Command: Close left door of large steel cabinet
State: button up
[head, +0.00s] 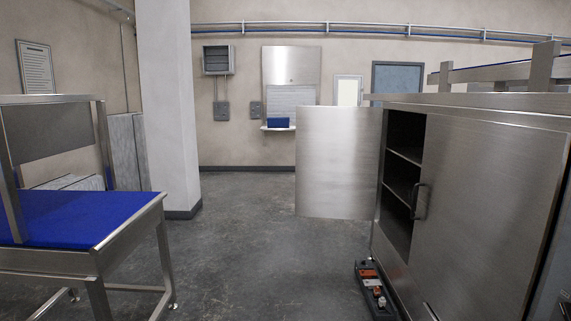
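The large steel cabinet (490,200) stands at the right. Its left door (338,160) is swung wide open and sticks out to the left from the cabinet front. Dark shelves (403,155) show in the open left half; they look empty as far as I can see. The right door (485,215) is shut and has a dark vertical handle (419,201) near its left edge. No handle shows on the face of the left door turned to me. My gripper is not in view.
A dark low tray-like object (364,272) with orange and pale pieces sits at the cabinet's foot. A steel workbench (80,262) with a blue top stands at left, near a white pillar (168,100). The grey floor (245,265) between is clear.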

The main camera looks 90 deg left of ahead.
aim_at(338, 148)
jog(key=u, duration=2.55)
jog(key=i+j+u, duration=0.4)
jog(key=i, duration=0.4)
jog(key=i+u, duration=0.45)
jog(key=i, duration=0.3)
jog(key=i+j, duration=0.1)
jog(key=i, duration=6.5)
jog(key=i+z, duration=0.2)
jog(key=z, duration=0.25)
jog(key=i+z, duration=0.2)
jog(key=z, duration=0.3)
jog(key=i+j+z, duration=0.15)
jog(key=z, duration=0.3)
jog(key=i+j+z, duration=0.15)
jog(key=z, duration=2.2)
jog(key=j+u, duration=0.15)
jog(key=u, duration=0.45)
